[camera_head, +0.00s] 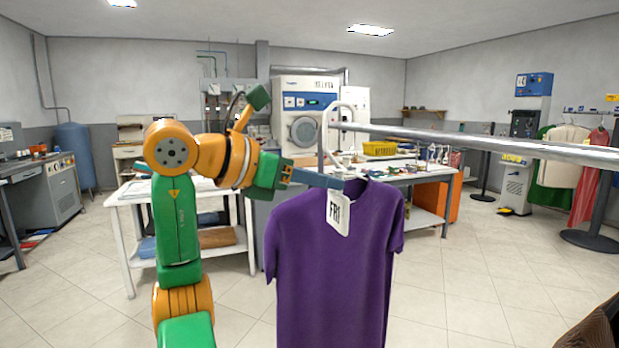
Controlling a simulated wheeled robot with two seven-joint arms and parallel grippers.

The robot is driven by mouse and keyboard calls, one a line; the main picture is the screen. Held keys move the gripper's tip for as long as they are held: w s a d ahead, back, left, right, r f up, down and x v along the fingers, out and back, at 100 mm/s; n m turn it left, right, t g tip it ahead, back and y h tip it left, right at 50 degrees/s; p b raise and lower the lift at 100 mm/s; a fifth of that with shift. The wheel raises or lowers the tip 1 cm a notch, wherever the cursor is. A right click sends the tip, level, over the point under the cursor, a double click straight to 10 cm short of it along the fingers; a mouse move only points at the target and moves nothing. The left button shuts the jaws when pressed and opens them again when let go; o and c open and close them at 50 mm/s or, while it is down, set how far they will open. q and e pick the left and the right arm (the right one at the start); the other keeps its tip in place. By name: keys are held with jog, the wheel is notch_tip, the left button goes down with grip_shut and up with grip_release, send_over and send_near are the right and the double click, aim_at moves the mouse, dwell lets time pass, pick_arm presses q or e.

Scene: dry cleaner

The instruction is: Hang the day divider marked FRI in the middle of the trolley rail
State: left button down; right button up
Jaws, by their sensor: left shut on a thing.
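The day divider (338,213) is a white tag with dark letters FRI, slightly tilted. It shows just below the fingertips of my left gripper (337,181), which is shut at its top edge. A purple short-sleeved shirt (330,265) hangs directly behind the tag. I cannot tell whether tag and shirt are joined, and what bears the shirt is hidden. The trolley rail (480,141) is a shiny metal bar running from the centre to the right edge, above and right of the gripper. Its bare stretch carries nothing. My right gripper is not in view.
A white table (125,197) stands behind my left arm. A worktable (425,180) with a yellow basket (380,148) stands behind the rail. Garments hang on a stand (590,240) at far right. The tiled floor (470,270) below the rail is clear.

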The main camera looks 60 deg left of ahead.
pick_arm(q)
jog(key=w+p, duration=0.4)
jog(key=w, duration=0.5)
jog(key=shift+w+d+p, duration=0.3)
jog(key=shift+w+d, duration=0.05)
jog(key=shift+d, duration=0.1)
jog(key=shift+w, duration=0.1)
dwell(0.5)
jog(key=shift+w+d+p, duration=0.1)
jog(key=shift+w+p, duration=0.25)
jog(key=shift+w, duration=0.5)
